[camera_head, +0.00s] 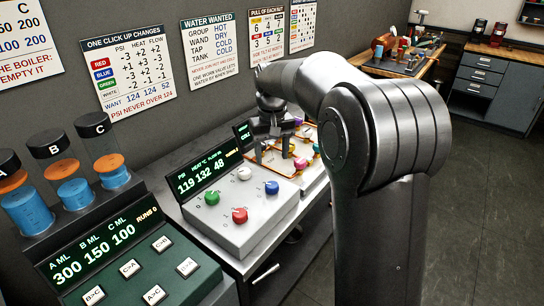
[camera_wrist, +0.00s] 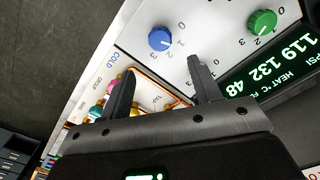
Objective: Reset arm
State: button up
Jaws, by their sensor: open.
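My arm reaches over the bench in the head view, and my gripper (camera_head: 268,122) hangs above the far part of the panels. In the wrist view my gripper (camera_wrist: 160,82) is open, its two dark fingers apart with nothing between them. The dial panel (camera_head: 232,228) has a green dial (camera_head: 211,198), a white dial (camera_head: 244,174), a red dial (camera_head: 239,215) and a blue dial (camera_head: 271,187). Its display (camera_head: 209,177) reads 119 132 48. The blue dial (camera_wrist: 160,39) and green dial (camera_wrist: 262,22) also show beyond my fingers in the wrist view.
Beside the dial panel is a panel with orange pipes and coloured knobs (camera_head: 300,163), partly behind my arm. At the front left stands a button panel (camera_head: 135,265) with tubes A, B and C. Instruction signs (camera_head: 129,74) hang on the wall. Open floor lies at the right.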

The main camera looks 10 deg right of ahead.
jog(key=s+d+r+m+t, duration=0.1)
jog(key=s+d+r, duration=0.15)
jog(key=s, duration=0.55)
jog(key=s+d+r+t, duration=0.1)
jog(key=s+r+t, duration=0.15)
jog(key=s, duration=0.55)
jog(key=s+d+f+t, duration=0.1)
jog(key=s, duration=0.6)
jog(key=s+d+f+m+t, duration=0.1)
jog(key=s+f, duration=0.1)
jog(key=s, duration=0.6)
jog(key=shift+s+d+f, duration=0.2)
jog(key=shift+d+f, duration=0.05)
dwell(0.3)
